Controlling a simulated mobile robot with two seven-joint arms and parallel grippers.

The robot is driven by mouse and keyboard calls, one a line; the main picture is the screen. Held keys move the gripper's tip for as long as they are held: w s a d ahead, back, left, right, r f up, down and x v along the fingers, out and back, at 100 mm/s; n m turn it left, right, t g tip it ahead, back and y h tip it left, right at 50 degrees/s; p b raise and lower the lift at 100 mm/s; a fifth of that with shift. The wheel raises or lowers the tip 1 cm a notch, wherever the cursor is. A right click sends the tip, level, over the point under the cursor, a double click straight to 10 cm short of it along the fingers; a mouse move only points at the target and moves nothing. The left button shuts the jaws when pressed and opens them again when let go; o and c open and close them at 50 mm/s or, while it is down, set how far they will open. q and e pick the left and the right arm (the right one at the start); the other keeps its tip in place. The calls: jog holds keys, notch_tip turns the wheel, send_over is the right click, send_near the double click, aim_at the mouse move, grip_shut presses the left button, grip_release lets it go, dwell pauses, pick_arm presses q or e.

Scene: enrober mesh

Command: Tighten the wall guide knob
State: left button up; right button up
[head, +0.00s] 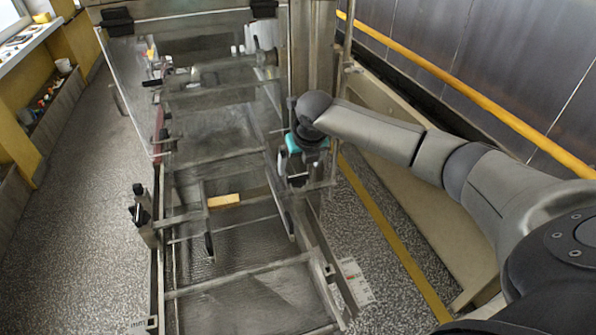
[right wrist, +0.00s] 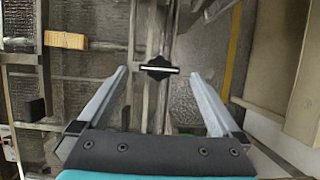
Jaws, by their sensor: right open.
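The wall guide knob (right wrist: 159,68) shows in the right wrist view as a black, diamond-shaped piece with a pale bar across its middle. It sits on a metal rail. My right gripper (right wrist: 157,75) is open, with one finger on each side of the knob in the picture. No contact shows, and the depth between fingertips and knob is hard to tell. In the head view my right gripper (head: 294,168) points down at the right side of the machine frame and hides the knob. My left gripper is not in view.
A yellow-orange block (head: 224,201) lies on the mesh bed left of my gripper. A black clamp (head: 140,206) stands on the frame's left side. Metal crossbars and uprights surround my gripper closely. A speckled floor strip with a yellow line (head: 395,240) lies to the right.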

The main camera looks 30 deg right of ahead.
aim_at(298, 175)
jog(key=shift+x, duration=2.1)
jog(key=shift+c, duration=0.2)
jog(key=c, duration=1.2)
